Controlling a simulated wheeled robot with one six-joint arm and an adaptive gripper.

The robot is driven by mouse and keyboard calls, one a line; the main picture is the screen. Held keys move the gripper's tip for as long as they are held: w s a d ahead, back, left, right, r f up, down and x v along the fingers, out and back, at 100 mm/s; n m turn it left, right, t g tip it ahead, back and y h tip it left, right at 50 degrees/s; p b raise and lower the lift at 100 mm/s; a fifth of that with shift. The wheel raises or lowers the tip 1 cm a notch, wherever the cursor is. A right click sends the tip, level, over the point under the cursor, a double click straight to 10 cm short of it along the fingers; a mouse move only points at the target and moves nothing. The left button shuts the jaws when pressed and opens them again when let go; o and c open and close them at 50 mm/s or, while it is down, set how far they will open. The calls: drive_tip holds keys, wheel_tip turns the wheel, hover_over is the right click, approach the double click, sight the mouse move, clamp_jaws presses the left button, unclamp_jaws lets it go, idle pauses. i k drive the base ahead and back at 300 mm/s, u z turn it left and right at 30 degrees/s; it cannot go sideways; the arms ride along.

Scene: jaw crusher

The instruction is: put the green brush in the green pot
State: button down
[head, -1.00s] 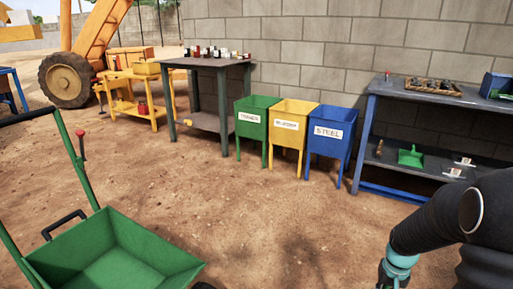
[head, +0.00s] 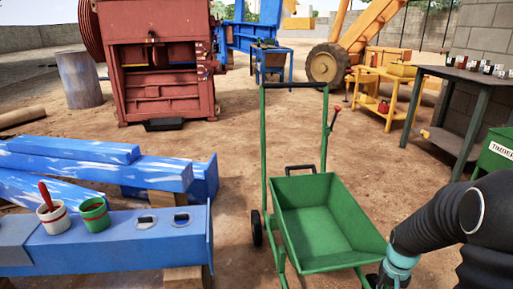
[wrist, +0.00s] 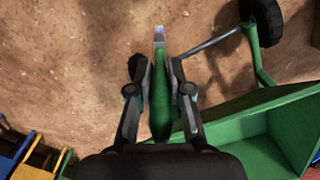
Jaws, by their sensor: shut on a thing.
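The green brush (wrist: 161,100) is in my gripper (wrist: 160,72). The two fingers are shut on its green body, and its pale narrow end points away from me in the wrist view.
A white pot (head: 53,219) with a red-handled brush stands beside the green pot on the blue beam (head: 130,245). A green cart (head: 325,222) stands between my arm and the beam. A red crusher (head: 155,65) stands behind. Bare ground lies between.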

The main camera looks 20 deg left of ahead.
sight(99, 223)
drive_tip(key=u, duration=2.2)
drive_tip(key=i, duration=0.65)
